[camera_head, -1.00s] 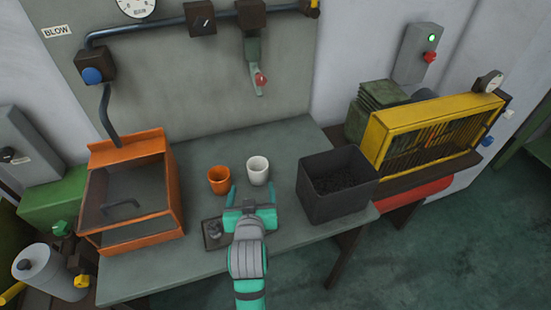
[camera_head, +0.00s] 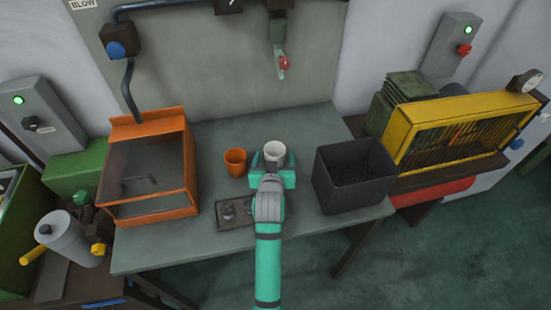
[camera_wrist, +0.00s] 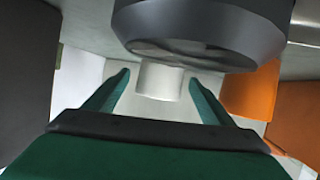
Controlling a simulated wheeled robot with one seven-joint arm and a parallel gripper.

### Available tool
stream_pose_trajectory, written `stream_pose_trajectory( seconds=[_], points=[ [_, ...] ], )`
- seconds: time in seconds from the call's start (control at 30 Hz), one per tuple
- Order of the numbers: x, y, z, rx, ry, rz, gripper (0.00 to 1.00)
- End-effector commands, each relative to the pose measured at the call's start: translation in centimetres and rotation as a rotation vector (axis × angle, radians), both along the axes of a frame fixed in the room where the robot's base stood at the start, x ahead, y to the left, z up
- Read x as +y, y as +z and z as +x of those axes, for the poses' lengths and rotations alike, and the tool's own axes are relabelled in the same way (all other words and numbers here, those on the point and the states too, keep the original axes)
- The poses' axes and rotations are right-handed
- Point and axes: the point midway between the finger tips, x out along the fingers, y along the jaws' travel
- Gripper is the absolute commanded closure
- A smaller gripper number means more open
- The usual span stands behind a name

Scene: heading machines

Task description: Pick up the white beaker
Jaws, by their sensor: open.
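The white beaker (camera_head: 274,151) stands upright on the grey-green workbench (camera_head: 160,252), just right of the orange cup. My gripper (camera_head: 270,160) is at the beaker, with its teal fingers open and one on each side of it. In the wrist view the beaker (camera_wrist: 159,82) sits between the open fingertips, and part of it is hidden by a dark round part at the top of the picture. I cannot tell whether the fingers touch the beaker.
The orange cup (camera_head: 235,162) stands close on the left. A black bin (camera_head: 352,190) of dark pieces is on the right. A small tray (camera_head: 236,224) with metal parts lies in front. An orange glass-fronted box (camera_head: 150,165) stands at the left. The bench's front edge is clear.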

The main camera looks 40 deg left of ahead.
Motion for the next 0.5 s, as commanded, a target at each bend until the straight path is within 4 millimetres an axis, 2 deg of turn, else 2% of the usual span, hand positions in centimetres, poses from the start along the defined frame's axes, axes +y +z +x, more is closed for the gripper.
stream_pose_trajectory(
  seconds=[0.3,0.37,0.5],
  points=[
    [0.35,-0.25,0.50,0.000,0.000,0.000,0.24],
    [0.33,-0.26,0.51,0.000,0.000,0.000,0.35],
    [0.26,-0.26,0.54,0.000,-0.001,0.000,0.67]
  ],
)
